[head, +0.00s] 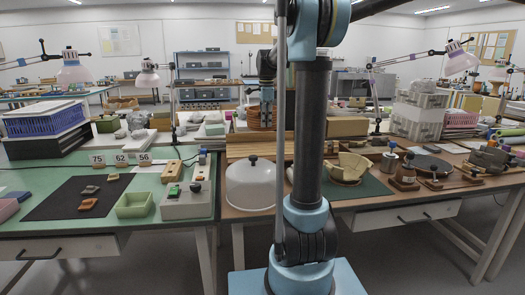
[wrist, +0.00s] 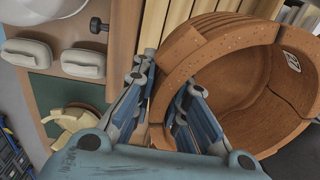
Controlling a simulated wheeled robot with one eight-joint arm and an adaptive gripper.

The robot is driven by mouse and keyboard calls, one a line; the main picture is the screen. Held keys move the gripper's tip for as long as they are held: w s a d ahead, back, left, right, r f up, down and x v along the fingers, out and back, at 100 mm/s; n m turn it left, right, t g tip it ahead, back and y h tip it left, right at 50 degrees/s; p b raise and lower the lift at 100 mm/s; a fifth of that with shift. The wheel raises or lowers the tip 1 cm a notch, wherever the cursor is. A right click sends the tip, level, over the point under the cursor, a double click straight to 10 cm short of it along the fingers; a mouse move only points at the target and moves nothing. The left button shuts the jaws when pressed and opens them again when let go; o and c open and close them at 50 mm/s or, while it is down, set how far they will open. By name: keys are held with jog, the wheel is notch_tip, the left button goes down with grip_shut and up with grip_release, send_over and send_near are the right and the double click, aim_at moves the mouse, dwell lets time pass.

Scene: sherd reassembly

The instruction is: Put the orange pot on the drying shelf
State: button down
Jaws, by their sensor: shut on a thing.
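The orange pot (wrist: 265,80) is a wide orange-brown vessel with visible joins and a small white label inside. It fills the right of the wrist view, tilted in the picture. My gripper (wrist: 163,92) is shut on its wall, one finger inside and one outside. In the head view the pot (head: 261,118) hangs below my gripper (head: 267,92), partly hidden by my arm. A slatted wooden rack (head: 250,149), which looks like the drying shelf, is below the pot. Its slats (wrist: 176,22) also show in the wrist view. I cannot tell whether pot and slats touch.
A white dome cover (head: 251,186) stands in front of the rack. A cream broken bowl (head: 346,168) sits on a green mat to the right. Wooden blocks with knobs and a dark disc (head: 427,164) are farther right. The left green table holds trays and sherds.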

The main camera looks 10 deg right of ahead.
jog(key=shift+f, duration=5)
jog(key=c, duration=1.6)
grip_release()
jog(key=r, duration=1.2)
jog(key=shift+s, duration=0.3)
